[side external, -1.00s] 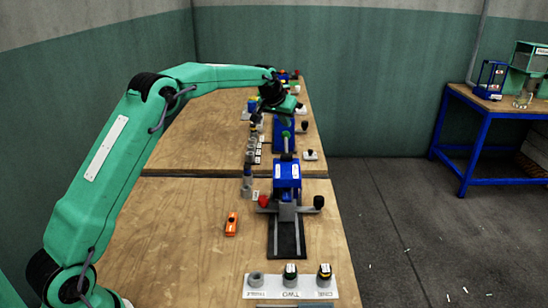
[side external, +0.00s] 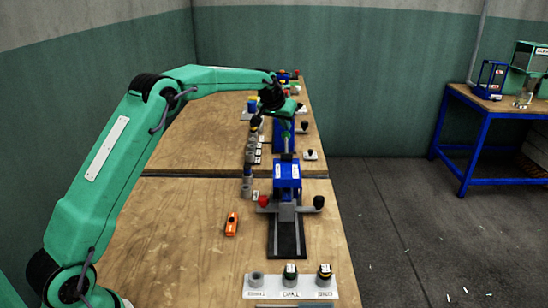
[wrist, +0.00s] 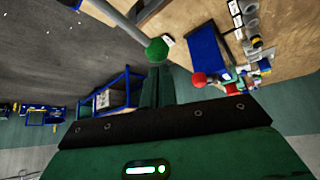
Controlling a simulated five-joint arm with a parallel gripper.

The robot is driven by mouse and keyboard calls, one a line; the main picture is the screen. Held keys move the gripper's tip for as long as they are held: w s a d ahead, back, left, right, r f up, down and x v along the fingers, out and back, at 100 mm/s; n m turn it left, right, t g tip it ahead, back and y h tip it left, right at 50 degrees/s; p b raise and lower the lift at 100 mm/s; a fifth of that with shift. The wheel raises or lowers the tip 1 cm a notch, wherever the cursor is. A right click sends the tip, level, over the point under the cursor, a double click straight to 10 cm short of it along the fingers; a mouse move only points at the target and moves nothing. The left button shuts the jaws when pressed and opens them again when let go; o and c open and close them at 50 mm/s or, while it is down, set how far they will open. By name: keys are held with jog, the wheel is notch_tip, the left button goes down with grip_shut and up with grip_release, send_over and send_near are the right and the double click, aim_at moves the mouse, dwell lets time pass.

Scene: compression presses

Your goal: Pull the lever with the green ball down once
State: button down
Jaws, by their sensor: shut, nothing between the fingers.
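In the wrist view the green ball (wrist: 157,49) sits on the end of a grey lever rod (wrist: 122,22) that comes in from the upper left. My gripper (wrist: 156,72) is shut and empty, its green fingers just below the ball in that picture. I cannot tell whether they touch it. In the side view my gripper (side external: 288,147) points down over the farther blue press (side external: 280,140), which it partly covers. The green ball cannot be made out in the side view.
A nearer blue press (side external: 288,172) has a red ball (side external: 263,201) and a black ball (side external: 319,202) at its sides. An orange block (side external: 231,224) and a white labelled strip (side external: 292,292) lie on the wooden table (side external: 180,230). Another red ball (wrist: 199,79) shows in the wrist view.

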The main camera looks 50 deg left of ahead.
aim_at(283, 138)
jog(key=shift+f, duration=3.15)
jog(key=shift+r, duration=0.1)
jog(key=shift+r, duration=6.4)
